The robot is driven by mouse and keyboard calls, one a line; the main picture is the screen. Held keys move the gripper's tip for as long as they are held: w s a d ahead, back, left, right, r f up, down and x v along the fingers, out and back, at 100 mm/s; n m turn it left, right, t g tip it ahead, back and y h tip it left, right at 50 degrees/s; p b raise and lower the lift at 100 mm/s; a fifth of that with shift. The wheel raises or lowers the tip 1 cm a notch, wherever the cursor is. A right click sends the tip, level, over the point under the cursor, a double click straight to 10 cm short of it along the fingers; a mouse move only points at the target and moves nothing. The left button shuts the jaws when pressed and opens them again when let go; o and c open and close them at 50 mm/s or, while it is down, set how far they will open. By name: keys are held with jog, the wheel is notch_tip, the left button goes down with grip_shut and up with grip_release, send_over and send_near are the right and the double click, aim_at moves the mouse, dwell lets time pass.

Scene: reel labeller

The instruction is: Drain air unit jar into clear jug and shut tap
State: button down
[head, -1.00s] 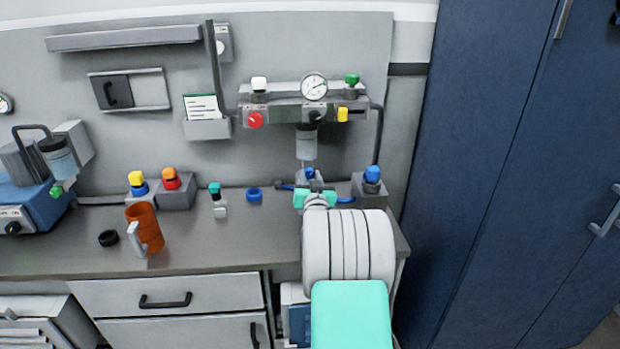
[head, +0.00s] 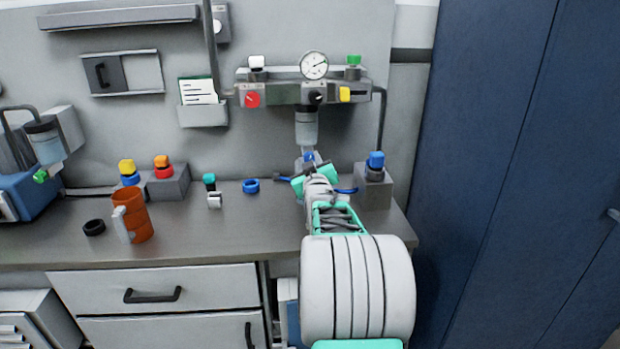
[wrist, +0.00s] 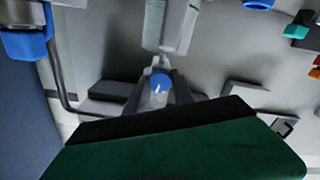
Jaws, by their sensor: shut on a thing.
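The air unit (head: 280,94) is on the back wall, with a gauge and knobs. Its grey, translucent jar (head: 306,130) hangs below it, and shows in the wrist view (wrist: 168,28). A small blue tap (head: 309,156) is under the jar; in the wrist view the tap (wrist: 160,82) sits between my fingers. My gripper (head: 310,166) is shut on the tap and tilted in the head view. I cannot make out a clear jug; my arm hides part of the bench. An orange-brown jug (head: 140,218) with a grey handle stands at left.
A grey block with a blue knob (head: 375,168) stands close right of my gripper. A blue ring (head: 251,186), a teal-topped piece (head: 210,183) and a black ring (head: 94,228) lie left. A blue cabinet (head: 500,150) bounds the right. The bench front left of my arm is clear.

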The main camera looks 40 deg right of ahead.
jog(key=n+b, duration=0.2)
jog(key=b, duration=0.1)
jog(key=n+b, duration=0.2)
jog(key=b, duration=0.1)
jog(key=n+b, duration=0.2)
jog(key=b, duration=0.1)
jog(key=shift+f, duration=0.35)
jog(key=n+b, duration=0.4)
jog(key=shift+r, duration=0.2)
jog(key=shift+r+n, duration=0.1)
jog(key=shift+n, duration=0.4)
jog(key=c, duration=1.1)
grip_release()
